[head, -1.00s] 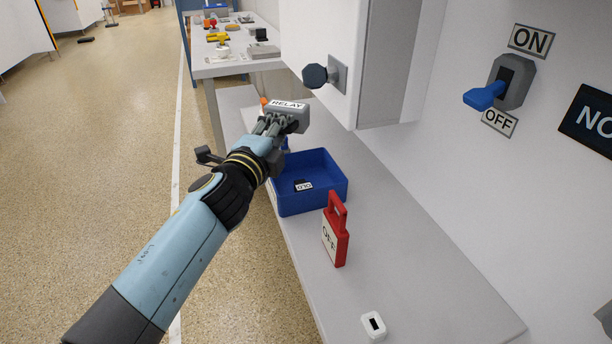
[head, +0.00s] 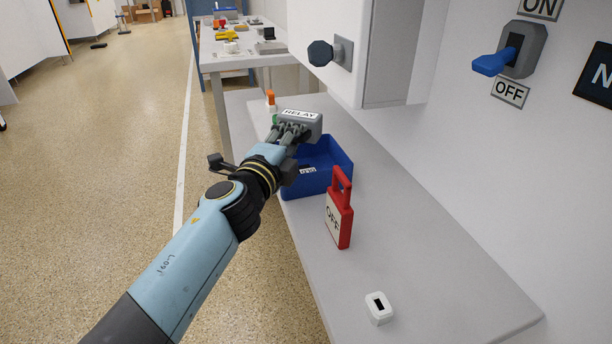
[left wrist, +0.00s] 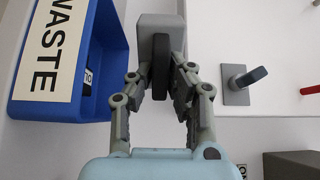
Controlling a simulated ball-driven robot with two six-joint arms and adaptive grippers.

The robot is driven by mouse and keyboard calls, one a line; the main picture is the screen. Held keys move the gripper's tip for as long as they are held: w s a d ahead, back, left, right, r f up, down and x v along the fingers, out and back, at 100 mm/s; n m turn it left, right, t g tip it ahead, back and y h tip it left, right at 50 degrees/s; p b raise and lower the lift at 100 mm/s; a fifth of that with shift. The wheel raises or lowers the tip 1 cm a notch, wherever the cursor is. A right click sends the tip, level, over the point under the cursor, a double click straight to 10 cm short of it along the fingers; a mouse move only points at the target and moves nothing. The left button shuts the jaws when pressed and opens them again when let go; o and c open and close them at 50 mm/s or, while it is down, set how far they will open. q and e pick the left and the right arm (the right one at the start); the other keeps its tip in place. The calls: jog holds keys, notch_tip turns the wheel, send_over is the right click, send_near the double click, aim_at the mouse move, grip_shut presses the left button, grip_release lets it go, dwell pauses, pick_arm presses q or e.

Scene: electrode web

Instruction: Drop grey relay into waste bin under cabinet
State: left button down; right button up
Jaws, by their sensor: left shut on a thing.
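The grey relay (head: 305,123), a box with a white RELAY label on top, is held by my left gripper (head: 291,137). In the left wrist view the relay (left wrist: 160,40) sits between the fingers of the shut gripper (left wrist: 160,85). The waste bin (head: 342,172) is an open blue tray on the grey bench under the wall cabinet. A small dark labelled piece (head: 307,170) lies inside the bin. My right gripper is out of view.
The white cabinet (head: 330,20) with a dark knob (head: 320,53) overhangs behind. A blue-handled switch (head: 490,64) is on the right wall.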

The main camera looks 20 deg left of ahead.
pick_arm(q)
jog(key=shift+r, duration=0.15)
jog(key=c, duration=1.2)
grip_release()
jog(key=s, duration=1.2)
jog(key=s+a+f+n+g, duration=0.25)
jog(key=s+f, duration=0.35)
jog(key=f, duration=0.6)
jog(key=s+a+f+n+g+y, duration=0.15)
jog(key=s+f+n+g, duration=0.35)
jog(key=f, duration=0.6)
jog(key=s+a+f+g, duration=0.25)
jog(key=s+f, duration=0.55)
jog(key=f, duration=0.4)
jog(key=s+a+f+n+g, duration=0.1)
jog(key=s+f+n+g, duration=0.1)
jog(key=s, duration=0.8)
jog(key=s+a+f+n+g, duration=0.2)
jog(key=s+f+n, duration=0.3)
jog(key=s, duration=0.5)
jog(key=s+a+f+n+g, duration=0.2)
jog(key=s+f, duration=0.4)
jog(key=s, duration=0.3)
jog(key=shift+s+a+f+n+g+y, duration=0.1)
jog(key=shift+s+n+g+y, duration=0.25)
jog(key=shift+n+g, duration=0.55)
